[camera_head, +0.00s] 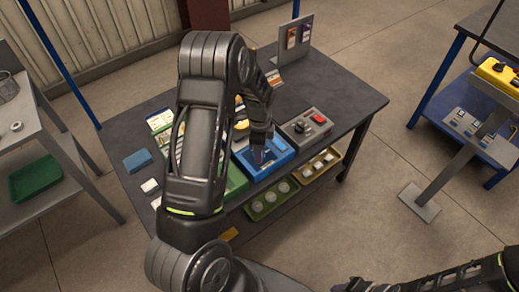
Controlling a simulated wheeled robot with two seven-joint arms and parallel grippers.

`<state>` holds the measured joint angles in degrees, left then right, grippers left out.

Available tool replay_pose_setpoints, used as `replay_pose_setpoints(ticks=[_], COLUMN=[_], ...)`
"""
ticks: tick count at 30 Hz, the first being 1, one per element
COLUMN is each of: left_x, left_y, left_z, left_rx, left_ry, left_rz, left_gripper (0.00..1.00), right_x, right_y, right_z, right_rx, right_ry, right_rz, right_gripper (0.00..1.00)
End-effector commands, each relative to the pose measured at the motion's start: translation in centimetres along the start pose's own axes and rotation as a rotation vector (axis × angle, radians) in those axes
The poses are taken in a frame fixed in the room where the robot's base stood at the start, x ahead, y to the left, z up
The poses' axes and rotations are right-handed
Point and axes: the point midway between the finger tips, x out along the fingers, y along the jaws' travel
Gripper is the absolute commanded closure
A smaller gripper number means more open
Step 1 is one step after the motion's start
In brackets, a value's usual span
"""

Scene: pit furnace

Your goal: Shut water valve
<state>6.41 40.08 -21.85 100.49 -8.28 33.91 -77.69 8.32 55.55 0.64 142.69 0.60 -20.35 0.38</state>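My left arm reaches over the dark worktable (345,85). Its gripper (262,156) points down at a blue box (280,152) on the table's front edge. The fingers are small and dark, so I cannot tell whether they are open or shut, or touching anything. I cannot make out a water valve; the arm and gripper hide part of the blue box and the table behind it. My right arm lies low at the bottom right, with its end (352,286) at the picture's edge, away from the table; its finger state is unclear.
A grey box with a red knob (319,118) stands right of the blue box. An olive tray (272,203) with round items sits below. A blue block (138,161) lies on the left. An upright panel (292,40) stands at the back. The table's right part is clear.

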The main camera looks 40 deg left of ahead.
Motion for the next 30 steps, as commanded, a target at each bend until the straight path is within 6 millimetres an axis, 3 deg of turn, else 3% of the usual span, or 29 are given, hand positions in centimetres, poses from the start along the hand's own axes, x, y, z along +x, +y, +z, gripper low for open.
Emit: replay_pose_setpoints(ticks=[16, 30], left_x=[-0.04, 0.06], left_y=[-0.01, -0.03], left_z=[0.0, 0.0], left_rx=[0.0, -0.05], left_ry=[0.0, 0.0], left_rz=[0.0, -0.001], left_gripper=[1.0, 1.0], right_x=[-0.01, 0.41], right_y=[-0.01, 0.12], right_z=[-0.01, -0.07], right_rx=[0.0, -0.001], right_ry=[0.0, 0.001], right_rz=[0.0, -0.001], right_gripper=[0.64, 0.64])
